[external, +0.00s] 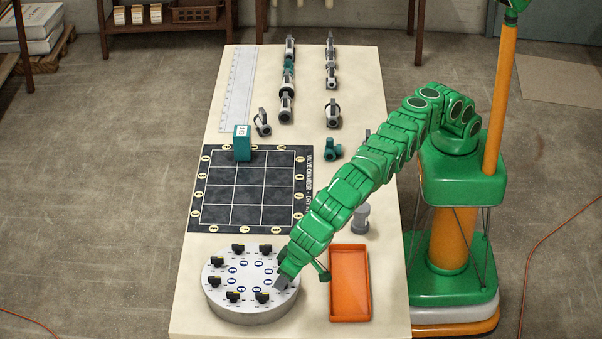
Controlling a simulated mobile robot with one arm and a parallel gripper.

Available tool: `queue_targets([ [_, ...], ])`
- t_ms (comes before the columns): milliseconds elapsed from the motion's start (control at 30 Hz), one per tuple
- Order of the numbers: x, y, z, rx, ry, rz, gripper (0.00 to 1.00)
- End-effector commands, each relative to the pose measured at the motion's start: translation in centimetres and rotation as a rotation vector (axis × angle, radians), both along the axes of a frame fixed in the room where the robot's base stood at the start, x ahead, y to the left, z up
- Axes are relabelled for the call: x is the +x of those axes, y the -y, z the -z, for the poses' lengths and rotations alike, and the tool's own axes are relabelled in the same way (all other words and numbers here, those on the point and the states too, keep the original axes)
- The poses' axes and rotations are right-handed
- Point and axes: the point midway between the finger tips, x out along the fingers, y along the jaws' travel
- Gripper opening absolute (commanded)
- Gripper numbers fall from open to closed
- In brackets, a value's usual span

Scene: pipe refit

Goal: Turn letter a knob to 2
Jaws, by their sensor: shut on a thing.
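A round grey-white panel (222,306) stands at the near left of the table, with several black knobs around its rim, such as one at the front (262,297) and one at the back (238,248). Blue round labels (244,264) form an inner ring; their letters and the scale marks are too small to read. My gripper (282,284) reaches down over the right side of the panel and is shut on a knob there. My gripper and arm hide that knob, so its letter and setting cannot be told.
An orange tray (333,316) sits just right of the panel. A grey cylinder (360,218) stands behind it, near my arm. A dark gridded board (196,222) holds a teal block (242,146). Pipe fittings (288,78) and a ruler (238,90) lie farther back.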

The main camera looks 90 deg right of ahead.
Motion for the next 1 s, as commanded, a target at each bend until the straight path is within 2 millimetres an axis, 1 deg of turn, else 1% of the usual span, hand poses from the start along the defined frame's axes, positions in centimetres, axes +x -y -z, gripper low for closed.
queue_targets([
  [467,0.05,-0.01,-0.01,-0.001,0.001,0.062,0.09],
  [1000,0.05,0.0,0.07,-0.002,0.0,0.071,0.09],
])
